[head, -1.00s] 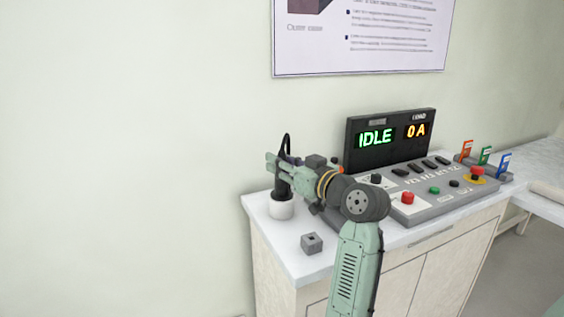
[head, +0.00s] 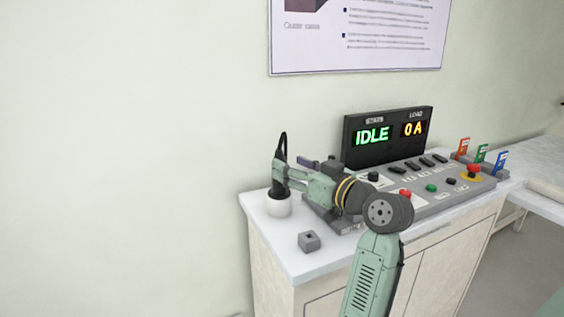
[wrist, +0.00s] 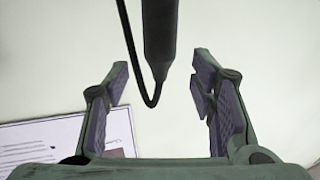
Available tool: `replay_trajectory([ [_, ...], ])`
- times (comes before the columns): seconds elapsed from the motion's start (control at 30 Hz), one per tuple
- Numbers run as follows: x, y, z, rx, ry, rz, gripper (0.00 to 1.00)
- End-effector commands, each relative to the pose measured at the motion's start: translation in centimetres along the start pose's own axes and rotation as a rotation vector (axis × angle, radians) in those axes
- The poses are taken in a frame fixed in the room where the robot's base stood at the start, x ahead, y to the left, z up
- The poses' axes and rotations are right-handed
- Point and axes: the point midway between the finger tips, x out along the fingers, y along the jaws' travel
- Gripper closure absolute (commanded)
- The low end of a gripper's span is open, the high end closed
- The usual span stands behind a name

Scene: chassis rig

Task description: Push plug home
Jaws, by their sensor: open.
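In the wrist view, my gripper (wrist: 158,88) is open and empty. The cylinder's lower end is hidden in the holder.
A grey block with a hole (head: 309,241) lies on the cabinet top (head: 288,262) in front of the holder. A control console (head: 455,196) with buttons stands to the right; its display (head: 388,138) reads IDLE and 0 A. Coloured tags (head: 482,153) stand at its far end.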

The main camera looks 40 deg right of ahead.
Motion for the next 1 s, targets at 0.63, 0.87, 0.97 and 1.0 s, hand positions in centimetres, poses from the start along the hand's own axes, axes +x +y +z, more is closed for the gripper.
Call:
replay_trajectory([
  [0.63,-7.0,0.0,0.0,-0.001,0.000,-0.001,0.49],
  [0.87,-7.0,0.0,0.0,-0.001,0.000,-0.001,0.49],
  [0.97,-6.9,0.0,0.0,-0.001,0.000,-0.001,0.49],
  [1.0,-6.9,0.0,0.0,-0.001,0.000,-0.001,0.49],
])
